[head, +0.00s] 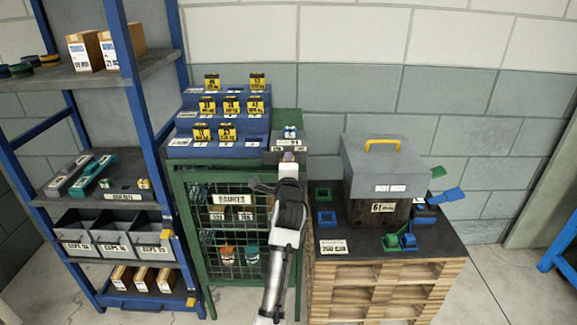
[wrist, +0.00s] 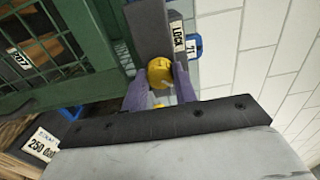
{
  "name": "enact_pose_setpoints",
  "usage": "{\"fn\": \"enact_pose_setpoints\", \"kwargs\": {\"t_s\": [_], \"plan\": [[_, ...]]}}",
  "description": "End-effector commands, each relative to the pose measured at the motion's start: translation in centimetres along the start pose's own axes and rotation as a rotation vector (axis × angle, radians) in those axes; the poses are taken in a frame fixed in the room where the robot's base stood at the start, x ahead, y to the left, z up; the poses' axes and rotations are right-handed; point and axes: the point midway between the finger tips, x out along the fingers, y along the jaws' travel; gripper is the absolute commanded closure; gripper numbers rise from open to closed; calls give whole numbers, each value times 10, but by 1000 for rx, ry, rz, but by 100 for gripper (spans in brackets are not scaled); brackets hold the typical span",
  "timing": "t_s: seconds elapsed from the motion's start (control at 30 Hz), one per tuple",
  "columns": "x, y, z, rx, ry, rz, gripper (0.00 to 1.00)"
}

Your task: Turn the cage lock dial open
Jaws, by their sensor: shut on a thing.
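The green mesh cage (head: 203,272) stands in the middle of the head view, with bottles and boxes behind its mesh door. In the head view my gripper (head: 288,158) is at the cage's upper right corner, and my arm hides the dial and part of the cage door.
A blue shelf rack (head: 140,90) stands left of the cage. A blue stepped stand (head: 185,125) with yellow-labelled items sits on the cage top. To the right, wooden pallets (head: 350,285) carry a grey lidded box (head: 365,165) and blue and green pieces. A block wall is close behind.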

Motion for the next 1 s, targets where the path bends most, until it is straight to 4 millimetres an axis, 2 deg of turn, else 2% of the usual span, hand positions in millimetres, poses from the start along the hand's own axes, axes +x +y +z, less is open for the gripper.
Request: {"fn": "enact_pose_setpoints", "kwargs": {"t_s": [0.37, 0.4, 0.53, 0.83, 1.0], "plan": [[0, 0, 0, 6, -1, 1, 100], [0, 0, 0, 6, -1, 1, 67], [0, 0, 0, 5, 0, 0, 50], [-1, 0, 0, 4, 0, 0, 50], [-16, 2, 0, 2, 0, -1, 50]]}}
